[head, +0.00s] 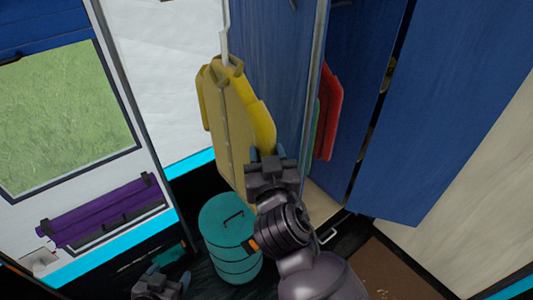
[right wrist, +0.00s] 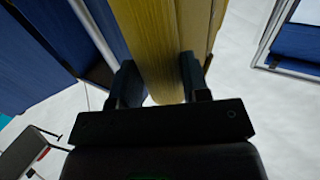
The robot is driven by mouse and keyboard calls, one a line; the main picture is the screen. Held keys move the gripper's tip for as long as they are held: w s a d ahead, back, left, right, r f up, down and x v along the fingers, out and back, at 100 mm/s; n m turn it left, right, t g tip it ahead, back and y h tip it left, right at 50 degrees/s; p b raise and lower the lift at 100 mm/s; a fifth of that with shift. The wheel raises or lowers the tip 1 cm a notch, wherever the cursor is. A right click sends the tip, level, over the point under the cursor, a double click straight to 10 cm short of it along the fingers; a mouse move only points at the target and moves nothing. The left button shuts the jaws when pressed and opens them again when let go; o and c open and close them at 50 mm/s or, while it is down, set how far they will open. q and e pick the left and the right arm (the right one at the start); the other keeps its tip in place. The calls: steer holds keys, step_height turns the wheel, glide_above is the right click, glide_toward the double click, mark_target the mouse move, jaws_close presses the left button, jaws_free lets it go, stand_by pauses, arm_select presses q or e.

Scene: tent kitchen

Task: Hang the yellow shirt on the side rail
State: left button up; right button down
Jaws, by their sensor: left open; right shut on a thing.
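The yellow shirt (head: 232,120) hangs upright beside the blue wardrobe's outer side in the head view, with a pale hanger or strip (head: 224,45) above its collar. I cannot tell what the hanger's top rests on, and no side rail is clearly visible. My right gripper (head: 268,153) is at the shirt's right sleeve, shut on it. In the right wrist view, the yellow cloth (right wrist: 150,45) runs between the two dark fingers. My left gripper (head: 160,280) is low at the bottom edge of the head view, open and away from the shirt.
A blue wardrobe (head: 270,70) stands open, with a red garment (head: 329,110) and a sliver of green inside. Its open door (head: 450,110) is at right. A teal barrel (head: 230,235) stands below the shirt. A purple roll (head: 100,210) is on the left wall under a window.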

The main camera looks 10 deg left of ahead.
steer(key=c, duration=0.9)
jaws_free()
steer(key=o, duration=0.4)
steer(key=shift+b+v, duration=0.6)
steer(key=shift+v, duration=4.8)
